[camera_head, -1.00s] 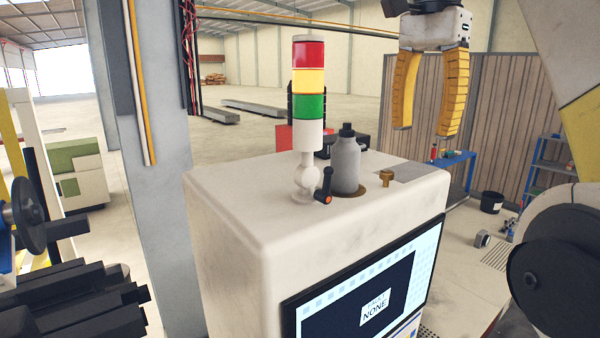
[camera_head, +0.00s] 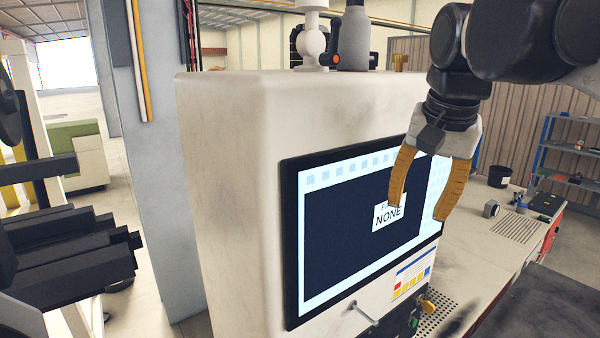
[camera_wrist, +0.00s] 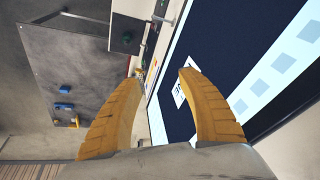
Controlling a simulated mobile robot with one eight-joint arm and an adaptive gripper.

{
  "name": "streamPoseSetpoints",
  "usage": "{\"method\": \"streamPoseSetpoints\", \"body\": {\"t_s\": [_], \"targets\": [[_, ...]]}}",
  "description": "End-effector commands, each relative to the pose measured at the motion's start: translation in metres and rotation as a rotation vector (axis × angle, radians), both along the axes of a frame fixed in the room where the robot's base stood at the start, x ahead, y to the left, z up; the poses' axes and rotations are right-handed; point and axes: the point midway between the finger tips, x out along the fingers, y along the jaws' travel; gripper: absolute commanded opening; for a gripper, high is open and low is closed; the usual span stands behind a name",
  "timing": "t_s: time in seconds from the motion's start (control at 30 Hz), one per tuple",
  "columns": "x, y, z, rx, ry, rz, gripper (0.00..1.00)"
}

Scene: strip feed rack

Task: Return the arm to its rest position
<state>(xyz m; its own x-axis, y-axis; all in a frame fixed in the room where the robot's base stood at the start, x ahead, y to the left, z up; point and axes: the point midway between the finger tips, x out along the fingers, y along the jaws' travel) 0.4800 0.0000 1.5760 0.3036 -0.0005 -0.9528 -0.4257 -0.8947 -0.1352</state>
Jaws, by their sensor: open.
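My gripper (camera_head: 418,212) is open and empty, with two curved yellow-orange fingers pointing down. In the head view it hangs in front of the right part of the cabinet's screen (camera_head: 335,245), which shows a "NONE" label. In the wrist view the gripper (camera_wrist: 158,85) has its fingers spread, with the screen (camera_wrist: 215,45) behind and to the right. I cannot tell how far the fingers are from the screen. My dark arm reaches in from the upper right.
The white cabinet (camera_head: 230,200) fills the middle. A grey bottle (camera_head: 354,42) stands on its top. A knob panel (camera_head: 400,315) is below the screen. Dark bars (camera_head: 70,250) jut in at left.

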Motion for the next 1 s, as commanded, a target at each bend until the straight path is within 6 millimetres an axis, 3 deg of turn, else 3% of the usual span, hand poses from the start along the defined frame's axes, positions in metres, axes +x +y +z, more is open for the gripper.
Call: {"method": "streamPoseSetpoints", "body": {"t_s": [0.03, 0.2, 0.4, 0.5, 0.6, 0.7, 1.0], "targets": [[-0.009, 0.000, -0.058, -0.011, -0.025, 0.034, 0.47], [-0.039, 0.000, -0.197, -0.064, -0.120, 0.165, 0.47], [-0.079, 0.000, -0.353, -0.135, -0.220, 0.304, 0.47], [-0.096, 0.000, -0.413, -0.166, -0.258, 0.354, 0.47], [-0.109, 0.001, -0.453, -0.189, -0.285, 0.389, 0.47], [-0.116, 0.001, -0.473, -0.203, -0.299, 0.410, 0.47], [-0.117, 0.001, -0.478, -0.207, -0.304, 0.416, 0.47]]}}
